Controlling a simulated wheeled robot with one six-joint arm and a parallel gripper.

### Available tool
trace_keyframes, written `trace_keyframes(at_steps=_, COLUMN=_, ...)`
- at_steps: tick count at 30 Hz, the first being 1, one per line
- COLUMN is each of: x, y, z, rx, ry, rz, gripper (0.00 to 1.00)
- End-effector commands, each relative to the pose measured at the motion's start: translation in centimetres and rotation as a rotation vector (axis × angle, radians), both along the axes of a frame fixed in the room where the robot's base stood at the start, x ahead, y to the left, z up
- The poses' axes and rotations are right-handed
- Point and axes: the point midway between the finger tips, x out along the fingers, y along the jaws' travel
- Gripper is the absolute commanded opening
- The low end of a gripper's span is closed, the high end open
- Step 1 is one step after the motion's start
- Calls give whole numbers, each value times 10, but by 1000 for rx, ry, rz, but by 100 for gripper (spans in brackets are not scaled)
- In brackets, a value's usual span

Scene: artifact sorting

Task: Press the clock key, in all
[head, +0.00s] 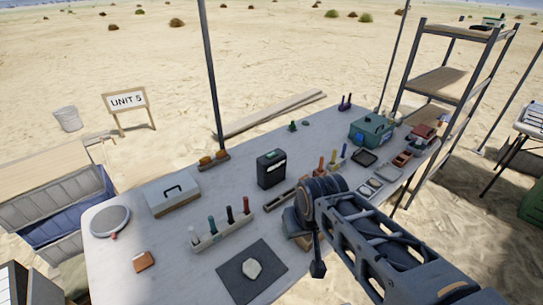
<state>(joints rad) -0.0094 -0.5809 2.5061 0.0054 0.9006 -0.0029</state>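I cannot make out a clock or a clock key for certain. A black box-shaped device (271,169) with a small pale label stands upright near the middle of the grey table (150,235). My arm reaches in from the lower right over the table's front side. Its dark end, my gripper (317,268), points down at the front edge, right of a dark mat (236,283) with a pale stone (252,268). The fingers are too small and dark to tell open from shut. My arm hides part of the table behind it, including some of a box beside the wrist.
A white case (172,194), a round sieve (110,221) and a green box (371,130) are also on the table. A pole (211,80) rises behind it; a shelf unit (440,84) stands right.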

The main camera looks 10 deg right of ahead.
Motion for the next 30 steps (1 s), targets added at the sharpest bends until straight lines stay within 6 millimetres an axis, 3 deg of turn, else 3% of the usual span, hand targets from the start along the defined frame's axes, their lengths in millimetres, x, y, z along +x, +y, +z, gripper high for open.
trace_keyframes(at_steps=2, x=0, y=0, z=0, rx=0, ry=0, rz=0, gripper=52)
trace_keyframes(at_steps=18, x=0, y=0, z=0, rx=0, ry=0, rz=0, gripper=0)
trace_keyframes(at_steps=30, x=0, y=0, z=0, rx=0, ry=0, rz=0, gripper=0)
